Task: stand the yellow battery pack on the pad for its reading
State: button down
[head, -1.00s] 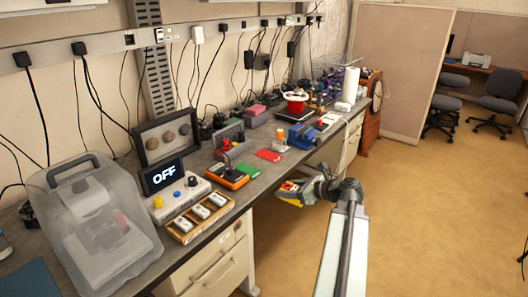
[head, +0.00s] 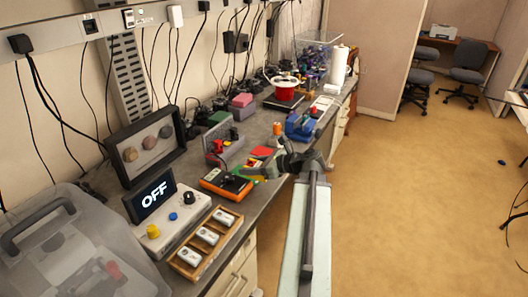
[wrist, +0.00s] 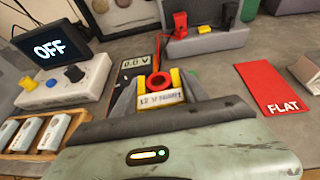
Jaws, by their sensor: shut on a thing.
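My gripper (wrist: 157,84) is shut on the yellow battery pack (wrist: 162,97), which has a white label with "12 V" on it. In the head view my gripper (head: 268,168) is over the bench, just right of the orange tester (head: 213,192) with its dark pad. The wrist view shows the tester's display (wrist: 134,64) reading 0.0 V right behind the pack. The pad is mostly hidden there by the pack and fingers. I cannot tell whether the pack touches it.
A control box with an OFF screen (head: 153,193) and a wooden tray of white cells (head: 190,273) stand left. A grey holder (wrist: 207,38) stands behind. A red FLAT card (wrist: 272,89) lies right. A blue vise (head: 302,126) stands farther along.

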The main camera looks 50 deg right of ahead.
jog(key=shift+m+h, duration=0.4)
jog(key=shift+h, duration=0.1)
jog(key=d, duration=0.7)
jog(key=shift+s+d+r+p, duration=0.2)
jog(key=shift+s+r+p, duration=0.05)
jog(key=shift+s+p, duration=0.05)
jog(key=b, duration=0.2)
send_over(259, 151)
jog(key=shift+s+f, duration=0.1)
jog(key=shift+f, duration=0.6)
jog(key=f+b, duration=0.1)
jog(key=f, duration=0.1)
jog(key=f+b, duration=0.2)
jog(key=shift+w+d, duration=0.2)
jog(key=shift+r, duration=0.25)
jog(key=shift+f, duration=0.15)
jog(key=c, duration=0.6)
grip_release()
